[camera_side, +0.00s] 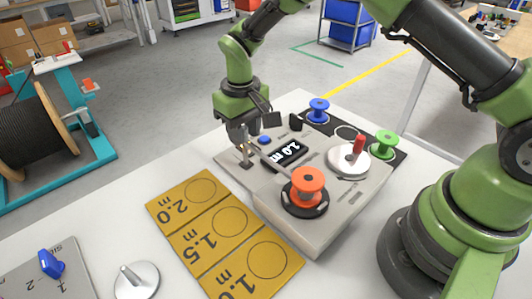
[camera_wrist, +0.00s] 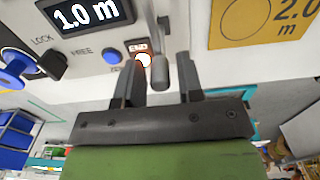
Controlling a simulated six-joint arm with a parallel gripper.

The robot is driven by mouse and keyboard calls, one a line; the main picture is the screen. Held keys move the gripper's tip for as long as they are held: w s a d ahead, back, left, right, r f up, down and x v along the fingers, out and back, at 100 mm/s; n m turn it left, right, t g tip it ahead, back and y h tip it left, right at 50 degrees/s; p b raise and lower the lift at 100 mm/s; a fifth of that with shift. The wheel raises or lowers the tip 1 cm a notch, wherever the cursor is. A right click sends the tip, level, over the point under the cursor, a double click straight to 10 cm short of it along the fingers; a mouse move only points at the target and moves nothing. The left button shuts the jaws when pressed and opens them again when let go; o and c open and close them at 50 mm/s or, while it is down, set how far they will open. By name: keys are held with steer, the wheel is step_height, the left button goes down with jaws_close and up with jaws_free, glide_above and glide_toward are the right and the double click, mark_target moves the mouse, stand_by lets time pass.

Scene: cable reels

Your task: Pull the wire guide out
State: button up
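The wire guide is a grey rod with a rounded end, seen in the wrist view (camera_wrist: 160,72) pointing toward my gripper. In the side view its post and foot (camera_side: 246,164) stand at the left edge of the grey machine. My gripper (camera_wrist: 158,72) is open, with one finger on each side of the rod and visible gaps to both. In the side view my gripper (camera_side: 243,142) is low over this edge, and its fingers partly hide the guide. Whether the rod's end is fully between the fingertips is hard to tell.
The machine's display (camera_wrist: 87,14) reads 1.0 m. A lit button (camera_wrist: 144,60) sits close to the left finger. A yellow length mat (camera_side: 190,222) lies in front.

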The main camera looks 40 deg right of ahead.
jaws_close()
steer(key=shift+w, duration=1.6)
steer(key=shift+o, duration=1.2)
jaws_free()
steer(key=shift+w, duration=0.1)
step_height(320, 180, up, 7)
